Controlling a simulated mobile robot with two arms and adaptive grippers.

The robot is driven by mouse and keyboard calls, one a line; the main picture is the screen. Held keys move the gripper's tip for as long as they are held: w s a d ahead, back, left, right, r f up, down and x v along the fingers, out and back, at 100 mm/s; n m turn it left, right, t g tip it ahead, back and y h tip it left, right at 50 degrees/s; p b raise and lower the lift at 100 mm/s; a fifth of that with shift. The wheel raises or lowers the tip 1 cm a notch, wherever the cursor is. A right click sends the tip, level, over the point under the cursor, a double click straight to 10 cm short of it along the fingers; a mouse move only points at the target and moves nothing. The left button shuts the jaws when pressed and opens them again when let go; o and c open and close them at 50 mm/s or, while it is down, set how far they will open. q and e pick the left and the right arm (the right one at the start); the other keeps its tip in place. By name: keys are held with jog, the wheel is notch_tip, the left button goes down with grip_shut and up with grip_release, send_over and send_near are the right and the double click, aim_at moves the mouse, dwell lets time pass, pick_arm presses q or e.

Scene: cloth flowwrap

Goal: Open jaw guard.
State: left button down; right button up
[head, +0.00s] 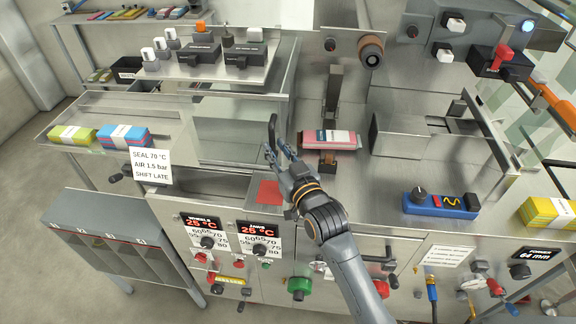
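The jaw guard appears to be the clear panel (228,122) at the centre left of the machine, over a metal bed. A dark upright handle (272,128) stands at its right edge. My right gripper (276,150) is at the lower part of this handle, its fingers pointing up and away. The fingers overlap the handle in the view, and I cannot tell whether they grip it. My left gripper is not in view.
A pink and white cloth pack (330,139) lies on the bed just right of my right gripper. A red patch (269,192) is on the front ledge. A blue box with a knob (440,204) stands further right. A sign (151,166) stands at left.

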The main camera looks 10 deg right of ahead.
jog(key=v, duration=0.8)
